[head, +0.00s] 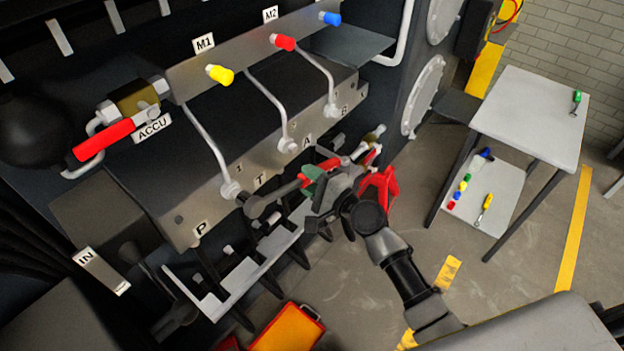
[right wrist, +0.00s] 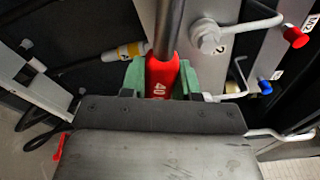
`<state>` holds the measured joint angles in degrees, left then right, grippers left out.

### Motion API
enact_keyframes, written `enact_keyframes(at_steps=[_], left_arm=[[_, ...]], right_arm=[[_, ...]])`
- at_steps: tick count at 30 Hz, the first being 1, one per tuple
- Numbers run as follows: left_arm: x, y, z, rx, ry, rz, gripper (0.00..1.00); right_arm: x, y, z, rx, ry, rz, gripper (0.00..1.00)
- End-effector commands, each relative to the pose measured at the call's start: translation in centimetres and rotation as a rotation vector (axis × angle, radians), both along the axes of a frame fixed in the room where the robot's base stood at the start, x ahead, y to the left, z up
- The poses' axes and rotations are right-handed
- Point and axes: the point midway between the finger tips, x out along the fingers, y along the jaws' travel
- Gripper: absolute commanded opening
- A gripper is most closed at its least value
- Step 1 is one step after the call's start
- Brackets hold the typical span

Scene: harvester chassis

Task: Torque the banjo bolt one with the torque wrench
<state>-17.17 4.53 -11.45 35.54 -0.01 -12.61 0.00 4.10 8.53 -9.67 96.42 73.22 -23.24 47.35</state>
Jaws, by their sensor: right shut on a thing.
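The torque wrench (head: 288,189) has a red handle, a grey shaft and a round grey head (head: 255,207). My right gripper (head: 314,183) is shut on its red handle, which shows between green fingertips in the right wrist view (right wrist: 162,78). Banjo bolt one (head: 231,190) sits at the lower end of the leftmost pipe, beside the label "1". The wrench head is just right of and below this bolt; I cannot tell if they touch. In the right wrist view the wrench head is out of frame. My left gripper is not in view.
Other banjo bolts sit at the middle pipe (head: 288,146) and right pipe (head: 332,110). A red-handled valve (head: 103,140) is at upper left. A slotted rail (head: 245,272) runs below the block. An orange bin (head: 288,328) is on the floor. A table (head: 530,115) stands right.

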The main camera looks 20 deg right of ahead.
Motion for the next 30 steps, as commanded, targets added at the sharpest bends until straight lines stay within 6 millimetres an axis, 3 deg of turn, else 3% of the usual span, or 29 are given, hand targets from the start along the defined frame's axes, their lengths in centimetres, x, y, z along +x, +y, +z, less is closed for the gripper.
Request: enact_keyframes(at_steps=[23, 30], left_arm=[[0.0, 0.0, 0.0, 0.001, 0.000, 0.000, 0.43], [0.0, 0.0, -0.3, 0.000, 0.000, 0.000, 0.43]], right_arm=[[1.2, 0.8, 0.1, 0.001, -0.002, -0.001, 0.00], [0.9, 1.1, -0.7, 0.043, 0.029, 0.000, 0.00]])
